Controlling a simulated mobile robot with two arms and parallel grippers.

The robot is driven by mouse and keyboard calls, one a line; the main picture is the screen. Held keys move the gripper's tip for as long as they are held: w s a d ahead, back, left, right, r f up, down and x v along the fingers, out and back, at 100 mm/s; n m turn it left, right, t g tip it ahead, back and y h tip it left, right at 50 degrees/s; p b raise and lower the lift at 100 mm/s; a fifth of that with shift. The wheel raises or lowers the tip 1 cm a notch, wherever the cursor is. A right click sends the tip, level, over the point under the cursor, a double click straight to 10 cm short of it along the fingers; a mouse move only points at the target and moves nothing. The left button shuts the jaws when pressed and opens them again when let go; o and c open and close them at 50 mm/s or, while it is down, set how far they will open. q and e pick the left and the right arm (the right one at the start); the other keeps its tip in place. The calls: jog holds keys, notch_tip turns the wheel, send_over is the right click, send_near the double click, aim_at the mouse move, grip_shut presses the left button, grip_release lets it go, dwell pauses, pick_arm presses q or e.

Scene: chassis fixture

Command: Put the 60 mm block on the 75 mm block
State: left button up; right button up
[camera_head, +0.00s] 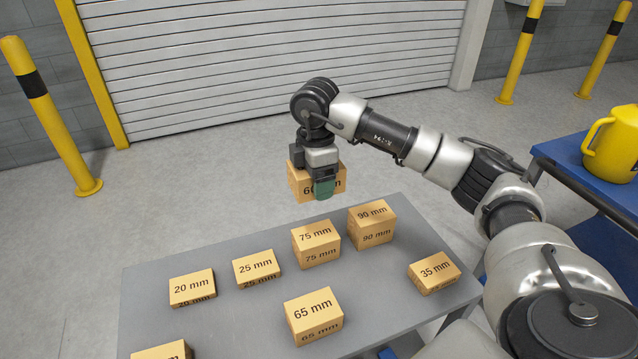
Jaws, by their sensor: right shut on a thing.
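The 60 mm block (301,187) is a tan block with a dark label, partly covered by my gripper. My right gripper (324,188) points down and is shut on this block. It holds the block in the air over the far edge of the grey table. The 75 mm block (317,242) stands upright on the table, below the held block in the picture, with its top bare. The two blocks are apart. My left gripper is not in view.
On the grey table (230,320) stand the 90 mm block (372,224) close right of the 75 mm block, the 25 mm block (257,268), 20 mm block (192,287), 65 mm block (314,316) and 35 mm block (434,275). A blue cart (572,152) carries a yellow jug (612,145).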

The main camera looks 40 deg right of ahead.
jog(key=shift+w, duration=0.25)
jog(key=shift+s+a+f+b, duration=0.15)
jog(key=shift+f+b, duration=0.7)
jog(key=shift+f, duration=0.05)
notch_tip(320, 180, down, 6)
jog(key=b, duration=0.5)
jog(key=shift+f+b, duration=0.6)
jog(key=shift+f, duration=1.15)
